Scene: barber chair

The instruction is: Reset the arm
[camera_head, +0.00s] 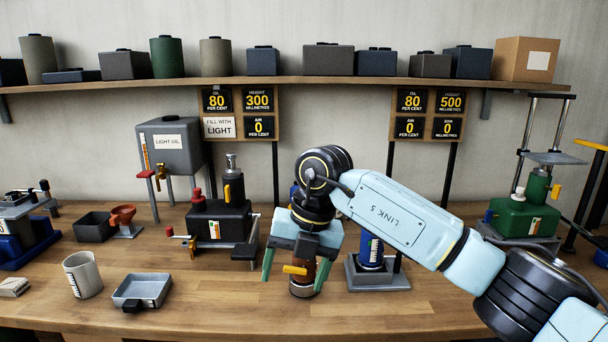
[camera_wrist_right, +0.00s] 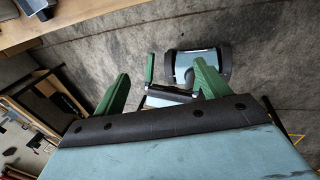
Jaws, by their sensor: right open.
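My right gripper (camera_head: 292,282) hangs from the light blue right arm over the middle of the bench, its green fingers spread apart. It also shows in the right wrist view (camera_wrist_right: 162,68), with nothing held between the fingers. A blue cylinder on a grey base (camera_head: 372,252) stands just right, partly hidden by the arm.
A black pump unit (camera_head: 222,220) stands left of the gripper and a green one (camera_head: 520,218) at the right. A white cup (camera_head: 83,274) and a grey tray (camera_head: 141,289) sit front left. The front middle of the wooden bench (camera_head: 220,310) is clear.

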